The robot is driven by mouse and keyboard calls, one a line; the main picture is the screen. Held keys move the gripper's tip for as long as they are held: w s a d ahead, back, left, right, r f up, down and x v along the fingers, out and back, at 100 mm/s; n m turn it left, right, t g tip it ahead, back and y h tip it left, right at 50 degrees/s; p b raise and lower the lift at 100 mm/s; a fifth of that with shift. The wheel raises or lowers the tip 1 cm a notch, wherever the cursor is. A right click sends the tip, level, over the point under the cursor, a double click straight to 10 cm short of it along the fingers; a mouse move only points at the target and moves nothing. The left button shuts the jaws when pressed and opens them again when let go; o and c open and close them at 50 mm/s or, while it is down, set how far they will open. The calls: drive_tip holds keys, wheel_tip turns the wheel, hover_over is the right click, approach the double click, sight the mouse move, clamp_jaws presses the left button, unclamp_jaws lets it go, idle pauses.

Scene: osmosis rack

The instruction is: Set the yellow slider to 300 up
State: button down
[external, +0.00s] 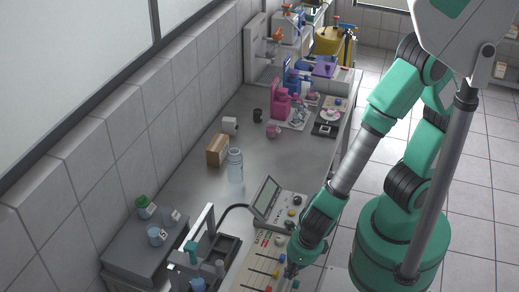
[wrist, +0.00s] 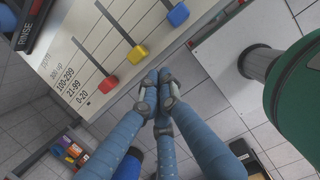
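The yellow slider (wrist: 138,53) shows in the wrist view between the red slider (wrist: 108,84) and the blue slider (wrist: 178,14). Its knob sits near the panel's front edge, about level with the "0-20" mark. The white slider panel (wrist: 95,45) has a scale that reads "300 up", "100-299", "21-99" and "0-20". My gripper (wrist: 158,76) has its blue fingers drawn together, with nothing seen between the tips. The tips appear just beyond the panel edge in the picture, apart from the yellow knob. In the external view my gripper (external: 292,268) is beside the panel's right side.
A grey screen (external: 267,197) stands at the panel's far end. A clear bottle (external: 235,166) and a cardboard box (external: 217,150) stand farther back on the bench. In the wrist view, a dark "RINSE" tray (wrist: 38,22) lies left of the panel.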

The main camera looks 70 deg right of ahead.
drive_tip(key=shift+w, duration=0.5)
drive_tip(key=shift+w+r+p, duration=0.15)
drive_tip(key=shift+w+p, duration=1.5)
drive_tip(key=shift+w, duration=1.5)
drive_tip(key=shift+w+p, duration=0.75)
drive_tip(key=shift+w, duration=0.8)
drive_tip(key=shift+s, duration=0.15)
drive_tip(key=shift+s+f, duration=0.2)
drive_tip(key=shift+s, duration=0.3)
drive_tip(key=s, duration=0.3)
drive_tip(key=shift+r, duration=0.25)
drive_tip(key=p+v, duration=0.3)
drive_tip(key=v, duration=0.6)
drive_tip(key=shift+r, duration=0.3)
